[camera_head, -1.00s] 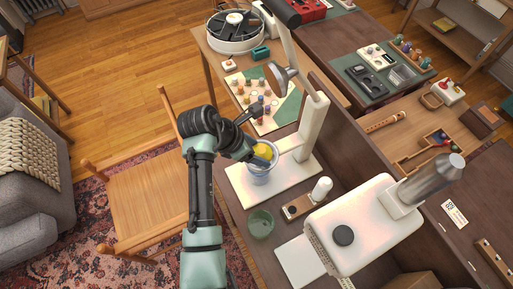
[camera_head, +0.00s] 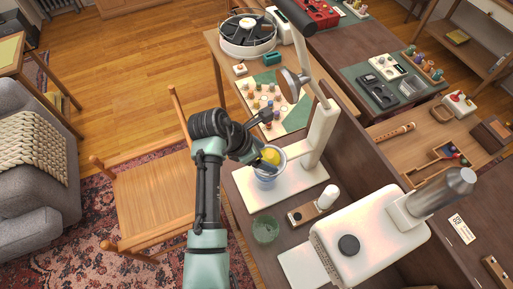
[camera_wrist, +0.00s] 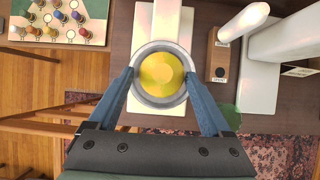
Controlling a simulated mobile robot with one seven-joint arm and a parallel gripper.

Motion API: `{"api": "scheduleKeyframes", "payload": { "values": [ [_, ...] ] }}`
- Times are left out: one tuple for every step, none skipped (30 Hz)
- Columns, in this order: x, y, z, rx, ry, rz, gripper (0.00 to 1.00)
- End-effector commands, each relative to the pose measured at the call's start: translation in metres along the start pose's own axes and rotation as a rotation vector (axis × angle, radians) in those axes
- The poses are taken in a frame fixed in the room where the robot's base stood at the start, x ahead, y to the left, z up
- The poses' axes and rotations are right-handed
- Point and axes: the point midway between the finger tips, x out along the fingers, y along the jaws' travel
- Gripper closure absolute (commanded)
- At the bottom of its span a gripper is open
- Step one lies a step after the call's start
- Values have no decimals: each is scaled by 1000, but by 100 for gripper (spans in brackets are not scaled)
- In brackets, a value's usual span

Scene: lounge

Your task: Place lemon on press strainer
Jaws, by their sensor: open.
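The lemon (camera_wrist: 162,74) is a yellow, round-looking piece on top of the press strainer (camera_wrist: 140,94), a round grey-white cup with a pale rim. In the head view the lemon (camera_head: 271,155) sits at the cup's mouth, and the strainer (camera_head: 265,179) stands on the white base of the press (camera_head: 316,140). My gripper (camera_wrist: 161,73) is open, with one blue finger on each side of the strainer's rim and the lemon between them. Whether the fingers touch the rim or lemon cannot be told. The lemon's underside is hidden.
The press's tall post and lever rise just behind the strainer. A green glass cup (camera_head: 265,229), a wooden block with a white knob (camera_head: 314,206) and a large white machine (camera_head: 370,238) stand to the front right. A game board (camera_head: 277,107) lies behind.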

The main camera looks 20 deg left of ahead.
Motion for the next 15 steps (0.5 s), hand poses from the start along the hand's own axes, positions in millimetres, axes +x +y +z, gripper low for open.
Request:
{"api": "scheduleKeyframes", "payload": {
  "values": [
    [2, -7, -3, -3, 13, -23, 0],
    [-2, -7, -3, -4, 12, -22, 0],
    [-8, -6, -3, -5, 10, -21, 0],
    [-14, -6, -2, -4, 8, -18, 0],
    [-21, -5, -2, -4, 8, -17, 0],
    [-31, -4, -2, -4, 6, -15, 0],
    [-38, -4, -1, -3, 5, -13, 0],
    [-45, -3, -1, -3, 4, -12, 0],
    [-55, -3, -1, -3, 4, -11, 0],
    [-62, -2, 0, -4, 3, -10, 0],
    [-69, -2, -1, -4, 3, -10, 0],
    [-78, -3, -1, -4, 4, -10, 0],
    [-84, -2, 0, -4, 3, -9, 0],
    [-90, -1, 0, -4, 3, -8, 0],
    [-97, -2, 0, -4, 3, -9, 0]
  ]
}}
